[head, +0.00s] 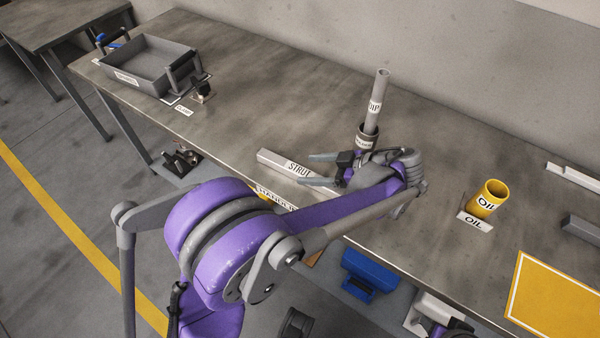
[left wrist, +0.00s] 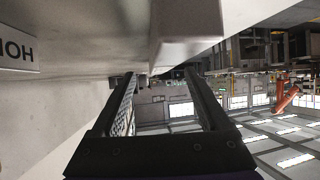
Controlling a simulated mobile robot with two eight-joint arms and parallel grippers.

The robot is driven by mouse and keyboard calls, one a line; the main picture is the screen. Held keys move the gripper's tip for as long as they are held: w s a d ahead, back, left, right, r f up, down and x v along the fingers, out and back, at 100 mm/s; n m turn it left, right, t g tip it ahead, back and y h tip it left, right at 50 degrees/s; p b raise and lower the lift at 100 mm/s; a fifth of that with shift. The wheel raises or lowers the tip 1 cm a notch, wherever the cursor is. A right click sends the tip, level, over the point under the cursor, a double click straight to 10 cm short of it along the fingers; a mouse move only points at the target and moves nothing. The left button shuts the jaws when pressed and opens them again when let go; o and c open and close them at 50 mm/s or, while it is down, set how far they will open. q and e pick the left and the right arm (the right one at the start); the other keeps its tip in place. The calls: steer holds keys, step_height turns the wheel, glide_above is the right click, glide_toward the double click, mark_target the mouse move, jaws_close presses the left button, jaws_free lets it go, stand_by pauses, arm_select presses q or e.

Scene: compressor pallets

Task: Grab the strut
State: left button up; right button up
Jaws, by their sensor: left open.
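The strut (head: 283,163) is a grey bar with a white STRUT label, lying on the workbench near its front edge in the head view. My left gripper (head: 313,169) is open, with its two grey fingers pointing left at the strut's right part. Whether the strut is between the fingers or just below them, I cannot tell. In the left wrist view the two dark fingers (left wrist: 165,90) are spread with nothing gripped. A pale block (left wrist: 188,38), perhaps the strut, hangs at the top of that view. My right gripper is not visible.
A grey pipe (head: 377,97) stands upright in a holder (head: 366,138) just behind my left gripper. A yellow oil cup (head: 489,197) stands to the right. A grey tray (head: 149,64) sits at the far left. The bench (head: 270,100) is clear behind the strut.

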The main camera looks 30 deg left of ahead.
mark_target(301, 170)
arm_select(q)
steer(key=x, duration=0.4)
steer(key=shift+a+f+b, duration=0.1)
steer(key=shift+f+b, duration=0.05)
steer(key=shift+b, duration=0.2)
jaws_close()
